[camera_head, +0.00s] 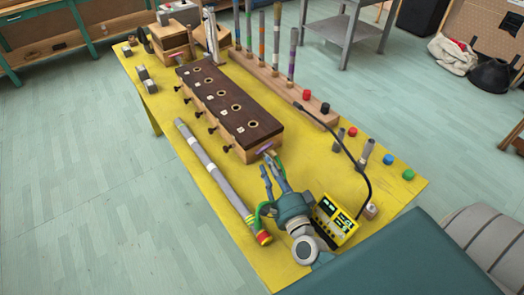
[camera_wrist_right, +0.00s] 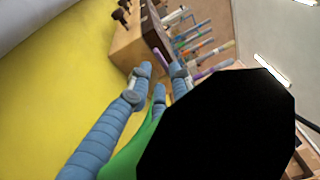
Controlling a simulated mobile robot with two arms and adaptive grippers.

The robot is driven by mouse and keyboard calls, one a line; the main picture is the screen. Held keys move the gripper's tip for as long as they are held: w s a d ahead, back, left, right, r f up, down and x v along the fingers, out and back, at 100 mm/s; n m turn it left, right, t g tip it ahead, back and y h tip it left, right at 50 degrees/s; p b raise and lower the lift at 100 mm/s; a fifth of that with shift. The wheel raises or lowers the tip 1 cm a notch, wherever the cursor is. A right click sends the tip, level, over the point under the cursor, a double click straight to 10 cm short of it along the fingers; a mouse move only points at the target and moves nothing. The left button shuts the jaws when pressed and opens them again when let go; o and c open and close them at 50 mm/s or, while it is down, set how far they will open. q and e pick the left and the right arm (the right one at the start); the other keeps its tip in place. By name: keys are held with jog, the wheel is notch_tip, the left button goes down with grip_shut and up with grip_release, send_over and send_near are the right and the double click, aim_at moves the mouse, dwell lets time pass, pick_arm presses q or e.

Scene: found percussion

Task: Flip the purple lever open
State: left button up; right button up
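The purple lever (camera_head: 267,147) is on the near end of a long wooden box with a dark top (camera_head: 228,102). In the wrist view the lever (camera_wrist_right: 161,57) shows against the end of the box, just past my fingertips. My right gripper (camera_head: 271,166) points at this end from the near side. Its blue-grey fingers (camera_wrist_right: 160,76) are spread with a gap between them and nothing held in it. The fingertips are close to the lever; whether they touch it I cannot tell. My left gripper is out of view.
The box stands on a yellow table (camera_head: 330,205). A grey tube (camera_head: 207,160) lies left of my right gripper. A yellow device (camera_head: 335,220) with a black gooseneck (camera_head: 352,157) stands right of it. Coloured sticks (camera_head: 262,38) stand in a rack behind the box.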

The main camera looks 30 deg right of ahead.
jog(key=w, duration=0.7)
jog(key=shift+w+d+p, duration=0.1)
jog(key=shift+d+p, duration=0.2)
jog(key=shift+d, duration=0.1)
jog(key=shift+f, duration=0.1)
grip_shut()
